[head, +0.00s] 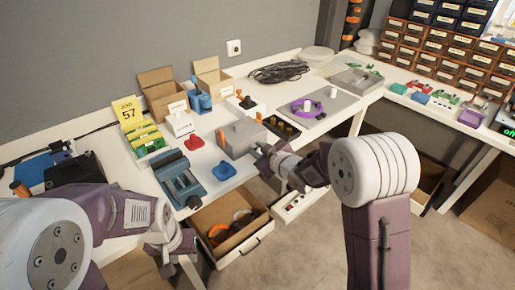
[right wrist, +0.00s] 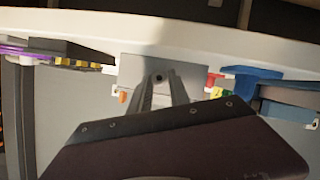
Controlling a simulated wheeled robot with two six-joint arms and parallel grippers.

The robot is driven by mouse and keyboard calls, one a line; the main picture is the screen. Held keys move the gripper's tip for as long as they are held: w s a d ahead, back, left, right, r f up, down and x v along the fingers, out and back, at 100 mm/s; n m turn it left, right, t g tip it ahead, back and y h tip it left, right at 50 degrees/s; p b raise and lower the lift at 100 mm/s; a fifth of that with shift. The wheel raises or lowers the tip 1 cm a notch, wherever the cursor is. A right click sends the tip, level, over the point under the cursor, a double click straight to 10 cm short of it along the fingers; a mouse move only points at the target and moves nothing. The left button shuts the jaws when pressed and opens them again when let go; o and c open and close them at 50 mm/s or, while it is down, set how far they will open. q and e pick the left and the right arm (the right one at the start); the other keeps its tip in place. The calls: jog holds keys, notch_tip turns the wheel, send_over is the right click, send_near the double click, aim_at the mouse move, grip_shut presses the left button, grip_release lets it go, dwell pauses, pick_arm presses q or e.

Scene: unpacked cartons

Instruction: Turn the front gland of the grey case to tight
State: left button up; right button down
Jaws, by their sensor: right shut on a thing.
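The grey case (head: 238,134) stands near the front edge of the white table, at the middle of the head view. Its grey face (right wrist: 190,68) also shows in the right wrist view. My right gripper (head: 259,151) is at the side of the case facing my arm. In the right wrist view its two fingers (right wrist: 159,84) reach the face and are shut on the front gland, which they mostly hide. A small dark round spot shows between the fingertips. How far the gland is turned cannot be seen. My left gripper (head: 166,252) hangs low at the left, away from the case; its jaws are unclear.
A blue vise (head: 180,182) and a blue knobbed piece (head: 224,171) stand left of the case. A red knobbed piece (head: 194,142) lies behind them. An open drawer (head: 243,250) juts out below. A black connector block (head: 283,127) stands close right of the case.

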jog(key=c, duration=1.5)
grip_release()
